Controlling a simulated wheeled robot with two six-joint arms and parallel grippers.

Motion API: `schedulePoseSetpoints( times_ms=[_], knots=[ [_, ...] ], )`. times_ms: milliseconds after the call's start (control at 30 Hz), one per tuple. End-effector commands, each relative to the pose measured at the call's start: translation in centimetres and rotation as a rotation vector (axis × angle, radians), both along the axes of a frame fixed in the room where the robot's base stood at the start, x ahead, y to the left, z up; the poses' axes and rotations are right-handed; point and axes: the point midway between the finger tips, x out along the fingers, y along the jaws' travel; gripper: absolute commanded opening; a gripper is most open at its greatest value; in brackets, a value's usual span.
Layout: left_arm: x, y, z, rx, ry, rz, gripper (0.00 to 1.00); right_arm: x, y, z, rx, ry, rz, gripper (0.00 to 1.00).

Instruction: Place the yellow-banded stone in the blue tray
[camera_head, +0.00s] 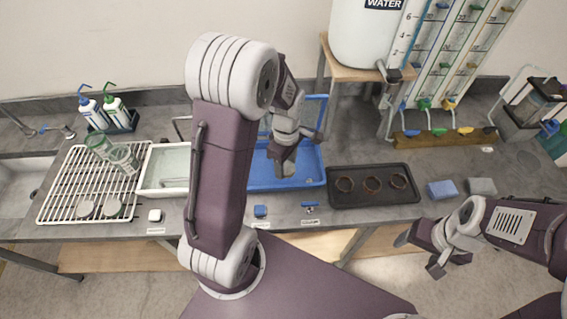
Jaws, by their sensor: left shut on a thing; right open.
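The blue tray (262,181) stands on the bench in the middle, partly hidden behind my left arm. My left gripper (285,153) reaches down over the tray's right part and is shut on a small greyish thing (291,168). This may be the stone, but I cannot make out a yellow band on it. I cannot tell whether it touches the tray floor. My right gripper (421,248) is open and empty, in front of the bench's front edge at the right.
A dark tray (345,201) with three brown rings stands just right of the blue tray. A white basin (152,190) and a white rack (58,198) with glassware are at left. A blue sponge (441,189) and a grey sponge (481,186) lie at right. A water tank (362,38) stands behind.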

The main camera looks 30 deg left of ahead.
Motion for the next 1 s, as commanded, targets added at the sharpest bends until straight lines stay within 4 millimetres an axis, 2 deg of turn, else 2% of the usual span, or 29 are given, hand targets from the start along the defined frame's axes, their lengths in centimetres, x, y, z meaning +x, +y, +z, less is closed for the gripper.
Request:
schedulePoseSetpoints(
  times_ms=[100,300,467,700,1000],
  knots=[
    [2.3,2.2,-1.8,-0.001,0.003,0.004,0.08,0.0,0.0,0.6,0.000,0.000,0.000,0.72],
    [4.4,4.0,-3.5,0.000,0.000,0.001,0.08,0.0,0.0,0.9,0.000,0.000,0.000,0.72],
    [4.6,4.1,-3.9,0.000,0.000,0.000,0.08,0.0,0.0,0.9,0.000,0.000,0.000,0.72],
    [4.5,4.0,-7.4,0.000,0.001,-0.001,0.08,0.0,0.0,1.4,0.000,0.000,0.000,0.72],
    [4.6,4.0,-7.8,0.000,-0.001,-0.001,0.08,0.0,0.0,1.2,0.000,0.000,0.000,0.72]
  ],
)
